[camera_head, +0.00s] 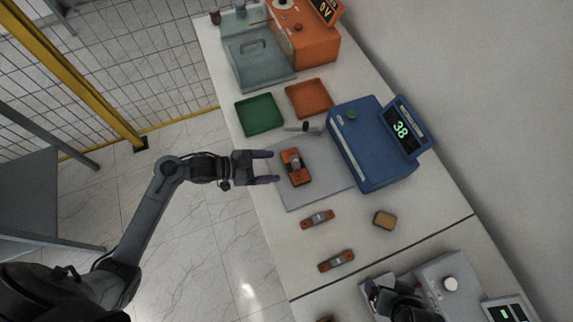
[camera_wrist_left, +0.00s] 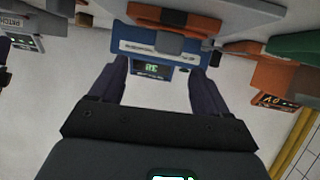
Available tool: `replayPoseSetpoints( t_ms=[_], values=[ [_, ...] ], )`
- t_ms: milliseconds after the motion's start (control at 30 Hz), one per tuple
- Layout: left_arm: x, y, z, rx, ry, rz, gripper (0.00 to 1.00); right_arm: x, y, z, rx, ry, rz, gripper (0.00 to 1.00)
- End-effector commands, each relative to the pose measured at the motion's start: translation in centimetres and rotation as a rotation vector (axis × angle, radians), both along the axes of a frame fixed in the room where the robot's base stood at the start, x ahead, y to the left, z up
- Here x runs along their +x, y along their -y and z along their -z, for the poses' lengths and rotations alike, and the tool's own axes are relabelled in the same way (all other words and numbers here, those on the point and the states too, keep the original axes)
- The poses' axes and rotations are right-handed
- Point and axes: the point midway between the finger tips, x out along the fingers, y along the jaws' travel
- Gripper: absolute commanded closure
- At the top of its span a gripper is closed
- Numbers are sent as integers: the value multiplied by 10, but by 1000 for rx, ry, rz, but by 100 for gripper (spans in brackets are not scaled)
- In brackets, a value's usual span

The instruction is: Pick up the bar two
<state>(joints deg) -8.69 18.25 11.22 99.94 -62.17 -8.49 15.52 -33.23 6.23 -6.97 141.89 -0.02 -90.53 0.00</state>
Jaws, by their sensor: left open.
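No label shows which is bar two. My left gripper (camera_head: 272,167) is open and empty, just left of the bar on the plate, fingers pointing at it. In the left wrist view an orange bar (camera_wrist_left: 175,20) shows beyond the open fingers (camera_wrist_left: 160,82). A dark shape at the head view's bottom edge may be my right gripper; its jaws are unclear.
A blue meter (camera_head: 370,150) reading 38 stands right of the plate. A green tray (camera_head: 259,115) and an orange tray (camera_head: 309,97) lie behind it. A small brown block (camera_head: 385,219) sits right of the second bar. An orange device (camera_head: 303,45) stands at the far end.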

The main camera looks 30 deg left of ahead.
Motion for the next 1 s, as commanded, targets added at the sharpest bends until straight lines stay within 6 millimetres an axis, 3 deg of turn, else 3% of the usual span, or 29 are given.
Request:
replayPoseSetpoints(
  t_ms=[67,400,733,1000],
  values=[
    [9,0,2,4,18,0,23,0,3,8,-10,3,-3,7],
    [38,29,13,2,28,-2,23,0,5,8,-17,6,-8,7],
    [50,42,22,4,28,0,23,0,3,8,-8,5,-5,7],
    [73,63,37,3,27,-2,23,0,1,8,-3,5,-2,7]
  ],
)
